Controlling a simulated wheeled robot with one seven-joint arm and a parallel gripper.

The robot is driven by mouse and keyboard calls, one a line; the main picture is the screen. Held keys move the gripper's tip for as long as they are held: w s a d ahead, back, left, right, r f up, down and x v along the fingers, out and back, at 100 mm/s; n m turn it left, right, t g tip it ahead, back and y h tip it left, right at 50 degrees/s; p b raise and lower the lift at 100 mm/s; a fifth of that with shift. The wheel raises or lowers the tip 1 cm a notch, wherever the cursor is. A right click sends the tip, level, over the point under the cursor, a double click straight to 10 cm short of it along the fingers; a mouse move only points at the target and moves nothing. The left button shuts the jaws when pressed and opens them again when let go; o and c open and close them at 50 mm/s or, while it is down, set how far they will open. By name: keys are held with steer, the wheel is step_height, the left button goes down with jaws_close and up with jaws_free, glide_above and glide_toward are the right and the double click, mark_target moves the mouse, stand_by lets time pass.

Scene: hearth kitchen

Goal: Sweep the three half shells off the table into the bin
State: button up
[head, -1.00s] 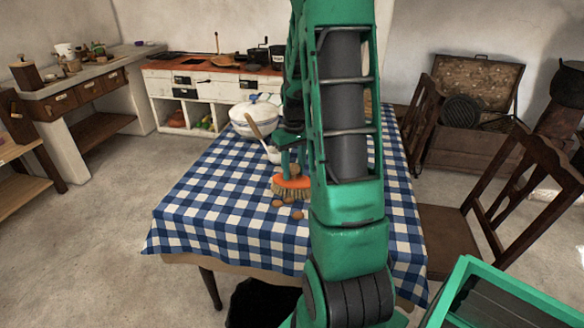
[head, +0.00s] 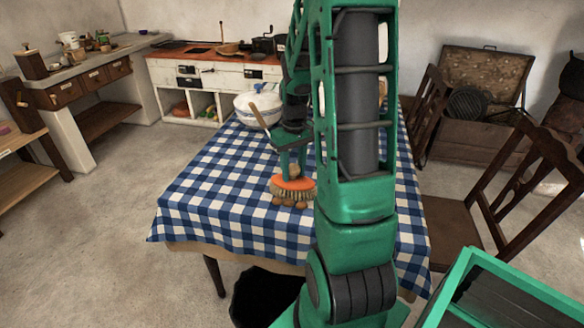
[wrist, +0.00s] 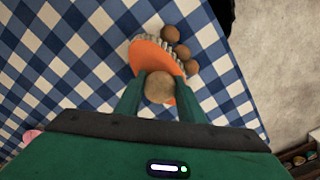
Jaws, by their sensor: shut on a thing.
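My gripper (head: 292,158) is shut on the brown round knob (wrist: 158,88) of an orange-backed brush (head: 293,186). The brush is on the checked table (head: 200,200) with its pale bristles down. It also shows in the wrist view (wrist: 150,58). Three brown half shells lie in a row along the front of the bristles, close to or touching them: one (wrist: 170,34), a second (wrist: 181,52) and a third (wrist: 192,67). In the head view they look small below the bristles. The black bin (head: 262,293) stands on the floor below the near table edge, partly hidden by my arm.
A white and blue tureen (head: 246,108) stands at the back of the table, with a wooden handle beside it. The cloth between the shells and the near edge is clear. A dark chair (head: 450,230) stands on the right.

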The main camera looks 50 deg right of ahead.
steer(key=shift+s+a, duration=1.05)
steer(key=shift+a, duration=0.75)
steer(key=shift+s+a, duration=1.05)
steer(key=shift+a, duration=0.75)
steer(key=shift+s+a, duration=1.05)
steer(key=shift+a, duration=0.75)
step_height(320, 180, up, 7)
steer(key=shift+f, duration=0.2)
